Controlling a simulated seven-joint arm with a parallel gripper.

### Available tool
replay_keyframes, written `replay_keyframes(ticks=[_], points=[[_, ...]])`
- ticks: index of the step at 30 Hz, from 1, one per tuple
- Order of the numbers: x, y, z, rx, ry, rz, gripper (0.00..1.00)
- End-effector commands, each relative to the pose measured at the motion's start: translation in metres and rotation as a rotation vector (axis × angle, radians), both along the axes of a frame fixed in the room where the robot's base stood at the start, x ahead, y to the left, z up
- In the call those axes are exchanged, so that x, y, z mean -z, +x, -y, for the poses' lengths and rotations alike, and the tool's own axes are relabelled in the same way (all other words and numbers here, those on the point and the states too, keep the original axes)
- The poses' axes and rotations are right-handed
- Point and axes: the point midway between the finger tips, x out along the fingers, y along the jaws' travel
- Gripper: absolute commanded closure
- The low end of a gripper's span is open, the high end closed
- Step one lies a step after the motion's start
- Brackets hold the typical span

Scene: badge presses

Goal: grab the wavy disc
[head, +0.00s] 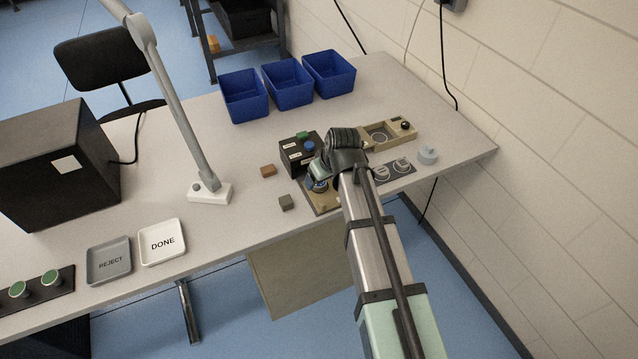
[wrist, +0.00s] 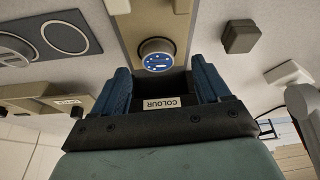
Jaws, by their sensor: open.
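A round blue disc (wrist: 157,60) with white marks on its face sits on a dark round seat on a tan fixture (wrist: 143,18), seen in the wrist view. The marks are too small to tell surely whether they are wavy. My gripper (wrist: 161,72) is open, with its two blue fingers to either side of the near part of the disc and nothing held. In the head view my gripper (head: 319,180) is low over the tan fixture (head: 327,203) and hides most of it.
A black box (head: 296,152) with a green and a blue button stands behind my gripper. A second tan fixture (head: 385,134) and a grey knob-like piece (head: 427,155) are to the right. Small blocks (head: 286,202), the DONE tray (head: 162,242), the REJECT tray (head: 109,262) and a lamp (head: 209,193) are left.

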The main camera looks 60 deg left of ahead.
Motion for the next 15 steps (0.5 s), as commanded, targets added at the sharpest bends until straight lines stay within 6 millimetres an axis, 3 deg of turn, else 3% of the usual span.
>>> replay_keyframes(ticks=[7,15], points=[[0.029,0.002,-0.014,0.000,-0.001,-0.001,0.24],[0.033,0.002,-0.015,0.000,0.001,0.000,0.24]])
